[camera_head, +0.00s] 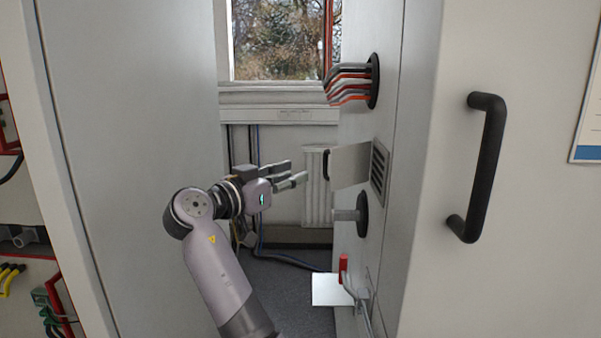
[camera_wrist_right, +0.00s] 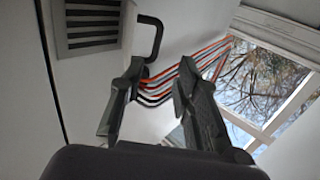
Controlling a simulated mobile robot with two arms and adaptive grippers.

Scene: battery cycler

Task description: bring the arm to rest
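My right arm (camera_head: 215,265) rises from the bottom of the head view, bends at a grey joint and points right. My right gripper (camera_head: 290,174) is at its end, in the gap between two large pale cabinets. In the right wrist view the two dark fingers of this gripper (camera_wrist_right: 158,105) stand apart with nothing between them. In the head view the fingertips point toward a small open flap on the right cabinet and appear apart from it. My left gripper is not in view.
The right cabinet (camera_head: 415,160) carries an open flap (camera_head: 349,166), a vent grille (camera_head: 379,168), red, black and grey cables (camera_head: 350,87) and a black handle (camera_head: 487,165). A red-handled part (camera_head: 343,268) sits lower down. The left cabinet (camera_head: 130,130) flanks the arm. A window (camera_head: 280,40) is behind.

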